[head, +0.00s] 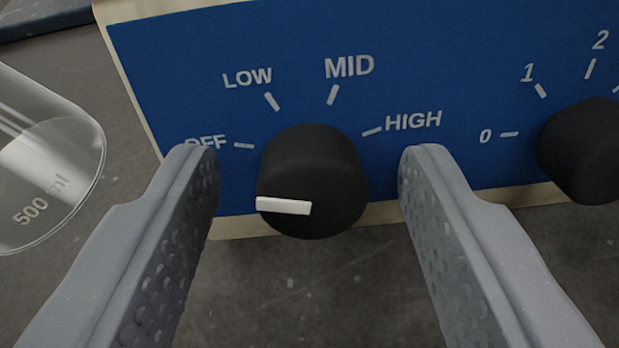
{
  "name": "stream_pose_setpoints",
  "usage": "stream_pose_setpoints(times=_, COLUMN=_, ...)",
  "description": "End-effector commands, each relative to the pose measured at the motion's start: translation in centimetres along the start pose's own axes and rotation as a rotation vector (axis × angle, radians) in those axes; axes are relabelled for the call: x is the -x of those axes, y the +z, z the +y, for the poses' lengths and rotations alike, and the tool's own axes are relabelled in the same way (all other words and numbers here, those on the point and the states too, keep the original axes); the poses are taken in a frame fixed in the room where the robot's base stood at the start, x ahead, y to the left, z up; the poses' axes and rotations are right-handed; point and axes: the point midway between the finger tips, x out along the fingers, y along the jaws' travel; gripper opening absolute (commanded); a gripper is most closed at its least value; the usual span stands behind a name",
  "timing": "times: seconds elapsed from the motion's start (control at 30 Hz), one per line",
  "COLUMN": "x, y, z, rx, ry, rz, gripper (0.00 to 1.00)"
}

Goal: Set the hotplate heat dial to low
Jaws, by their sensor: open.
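The heat dial (325,165) is a black round knob on a blue panel (200,60). Its white pointer mark (284,206) lies on the knob's left side, roughly level and toward the OFF side. OFF, LOW, MID and HIGH labels with white ticks stand around the knob; the LOW label (247,78) is at the upper left. My gripper (309,170) is open, with one grey finger left of the knob and the other right of it. Gaps show between the fingers and the knob. The left fingertip partly covers the OFF label.
A second black knob (585,150) with a number scale stands at the right, beyond my right finger. A clear glass vessel marked 500 ml (50,165) is at the left, near my left finger. Bare grey tabletop (300,290) shows below the panel.

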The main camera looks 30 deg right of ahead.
Motion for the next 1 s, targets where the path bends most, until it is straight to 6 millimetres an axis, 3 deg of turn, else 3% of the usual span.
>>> stream_pose_setpoints(times=0.07, x=0.01, y=0.02, z=0.00, rx=0.000, ry=0.000, rz=0.000, gripper=0.49)
stream_pose_setpoints(times=0.1, x=0.02, y=0.02, z=-0.01, rx=0.000, ry=0.000, rz=0.000, gripper=0.43)
stream_pose_setpoints(times=0.23, x=0.03, y=0.04, z=-0.02, rx=0.001, ry=0.000, rz=-0.001, gripper=0.07)
stream_pose_setpoints(times=0.27, x=0.03, y=0.04, z=-0.02, rx=0.001, ry=0.000, rz=-0.001, gripper=0.04)
stream_pose_setpoints(times=0.67, x=0.09, y=0.12, z=-0.11, rx=-0.061, ry=-0.002, rz=-0.007, gripper=0.04)
stream_pose_setpoints(times=1.0, x=0.12, y=0.15, z=-0.08, rx=-0.311, ry=-0.004, rz=-0.016, gripper=0.04)
